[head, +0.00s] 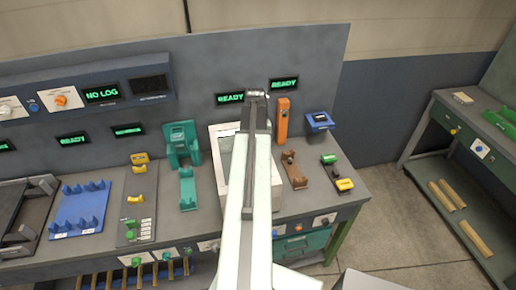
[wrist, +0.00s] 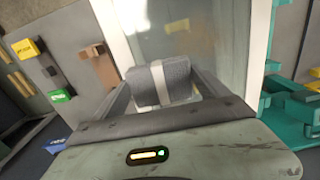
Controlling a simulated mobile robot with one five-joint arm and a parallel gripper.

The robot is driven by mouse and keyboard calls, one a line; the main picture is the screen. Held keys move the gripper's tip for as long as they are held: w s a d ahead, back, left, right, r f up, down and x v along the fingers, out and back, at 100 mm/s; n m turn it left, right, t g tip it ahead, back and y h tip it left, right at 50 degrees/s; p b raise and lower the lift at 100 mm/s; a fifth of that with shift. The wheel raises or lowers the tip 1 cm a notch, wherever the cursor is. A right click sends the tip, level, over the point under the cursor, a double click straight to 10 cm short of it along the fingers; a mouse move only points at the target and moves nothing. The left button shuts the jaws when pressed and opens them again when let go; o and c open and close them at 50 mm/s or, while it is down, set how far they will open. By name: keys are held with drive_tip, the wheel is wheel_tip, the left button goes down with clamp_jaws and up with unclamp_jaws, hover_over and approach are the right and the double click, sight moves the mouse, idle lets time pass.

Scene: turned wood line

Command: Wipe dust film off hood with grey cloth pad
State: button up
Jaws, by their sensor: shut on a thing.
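My gripper (wrist: 163,88) is shut on the grey cloth pad (wrist: 178,75), which has a pale band around its middle. In the wrist view the pad is in front of the hood (wrist: 262,40), a white-framed box with a greyish pane; I cannot tell whether pad and pane touch. A faint brownish dust film (wrist: 205,38) shows on the pane above the pad. In the head view the hood (head: 221,170) stands on the bench, largely hidden behind my arm. My gripper (head: 257,97) is small at the arm's far end there, and the pad cannot be made out.
A teal fixture (head: 187,188) stands left of the hood. An orange post (head: 283,118), a brown holder (head: 294,170) and a blue box (head: 320,122) are to its right. Yellow (head: 344,185) and green blocks lie near the bench's right end. READY displays glow on the back panel.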

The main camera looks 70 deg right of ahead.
drive_tip(key=shift+w+a, duration=0.9)
drive_tip(key=shift+w, duration=0.3)
drive_tip(key=shift+w+a, duration=0.85)
drive_tip(key=shift+w, duration=0.35)
drive_tip(key=shift+w+a, duration=0.95)
drive_tip(key=shift+w, duration=0.25)
drive_tip(key=shift+w+a, duration=0.45)
drive_tip(key=shift+w, duration=0.25)
drive_tip(key=shift+w+a, duration=0.45)
drive_tip(key=shift+w, duration=0.25)
drive_tip(key=shift+w+d, duration=0.45)
drive_tip(key=shift+d, duration=0.25)
drive_tip(key=shift+w+d, duration=0.45)
drive_tip(key=shift+d, duration=0.2)
drive_tip(key=shift+s, duration=0.15)
drive_tip(key=shift+s+d, duration=0.4)
drive_tip(key=shift+s, duration=0.25)
drive_tip(key=shift+s+d, duration=0.4)
drive_tip(key=shift+s, duration=0.2)
drive_tip(key=shift+s+d, duration=0.9)
drive_tip(key=shift+s, duration=0.25)
drive_tip(key=shift+s+d, duration=0.85)
drive_tip(key=shift+s, duration=0.25)
drive_tip(key=shift+s+d+f, duration=0.1)
drive_tip(key=shift+s+d, duration=0.4)
drive_tip(key=shift+s, duration=0.3)
drive_tip(key=shift+s+d, duration=0.5)
drive_tip(key=shift+s, duration=0.3)
